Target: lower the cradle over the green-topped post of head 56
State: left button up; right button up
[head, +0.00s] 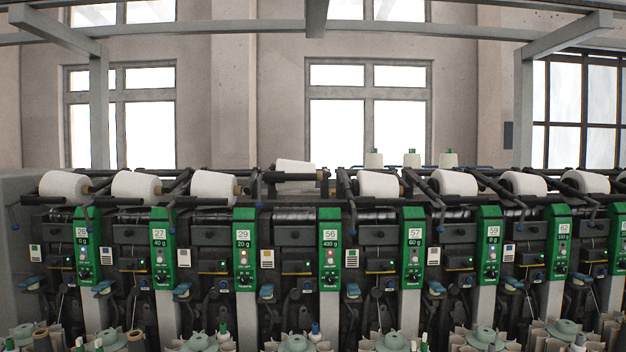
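Head 56 is in the middle of the head view. Its post has a green top (330,235) with a label reading 56 and 400 g, and a grey lower part (328,308). The cradle of head 56 (290,177) is a dark bar at the top of the machine, up and left of the green top. A white cone (295,166) shows just above and behind this bar, higher than the neighbouring cones. The dark drum area (294,215) below it is uncovered. Neither of my grippers is in view.
Neighbouring heads 29 (243,240) and 57 (412,240) stand close on both sides, with white cones (213,185) (379,184) resting low in their cradles. Several cones stand on top behind (412,159). Bobbins and pale holders (296,343) line the bottom edge.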

aim_at(269, 177)
jog(key=u, duration=0.1)
jog(key=i, duration=0.9)
